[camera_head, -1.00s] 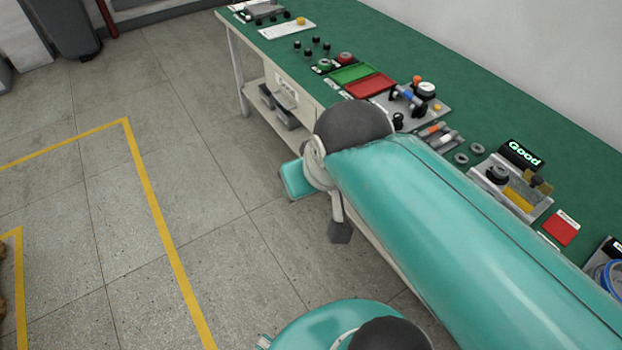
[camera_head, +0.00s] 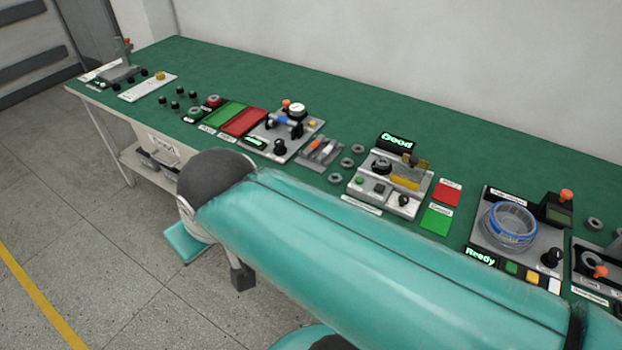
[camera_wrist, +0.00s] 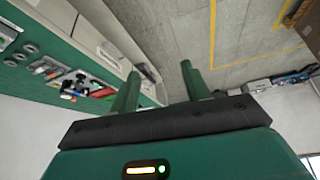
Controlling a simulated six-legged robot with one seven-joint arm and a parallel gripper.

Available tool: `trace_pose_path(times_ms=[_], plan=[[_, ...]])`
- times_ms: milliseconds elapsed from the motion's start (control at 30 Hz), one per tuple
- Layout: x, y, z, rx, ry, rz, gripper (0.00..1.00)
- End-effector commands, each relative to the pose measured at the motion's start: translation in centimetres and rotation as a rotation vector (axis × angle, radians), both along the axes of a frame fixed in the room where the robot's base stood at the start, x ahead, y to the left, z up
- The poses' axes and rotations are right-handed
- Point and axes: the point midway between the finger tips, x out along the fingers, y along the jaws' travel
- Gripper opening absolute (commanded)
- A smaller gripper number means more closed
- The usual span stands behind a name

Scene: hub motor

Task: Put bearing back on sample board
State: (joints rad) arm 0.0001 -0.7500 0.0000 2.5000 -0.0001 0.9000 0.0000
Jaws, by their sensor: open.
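Several grey ring-shaped bearings lie on the green bench in the head view. Three are grouped mid-bench: one nearer the wall (camera_head: 359,149), a middle one (camera_head: 347,162) and a front one (camera_head: 335,178). Another bearing (camera_head: 594,223) lies at the far right. I cannot tell for sure which plate is the sample board; a white board (camera_head: 140,92) with a yellow piece lies at the left, and a small grey rack (camera_head: 312,163) stands beside the grouped bearings. My gripper (camera_wrist: 161,70) shows in the wrist view, open and empty, fingers apart, away from the bench top.
The bench (camera_head: 330,110) runs along the wall. A device with a "Good" display (camera_head: 397,141), red and green pads (camera_head: 436,219), and a "Ready" station with a blue-rimmed bowl (camera_head: 509,227) stand to the right. The bench's rear strip is clear. My arm covers part of the front edge.

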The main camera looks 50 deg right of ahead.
Motion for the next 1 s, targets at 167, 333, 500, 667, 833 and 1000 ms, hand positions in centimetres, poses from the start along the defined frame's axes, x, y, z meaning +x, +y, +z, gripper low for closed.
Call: trace_pose_path(times_ms=[167,333,500,667,833,1000], plan=[[1.1,-1.1,0.5,0.029,0.019,-0.052,0.47],[4.5,-5.3,2.0,0.117,0.078,-0.231,0.47],[8.0,-12.1,2.8,0.215,0.138,-0.461,0.47],[10.2,-19.6,2.5,0.292,0.186,-0.679,0.47],[11.1,-28.2,1.3,0.356,0.227,-0.913,0.47],[10.1,-37.2,-0.7,0.399,0.264,-1.141,0.47]])
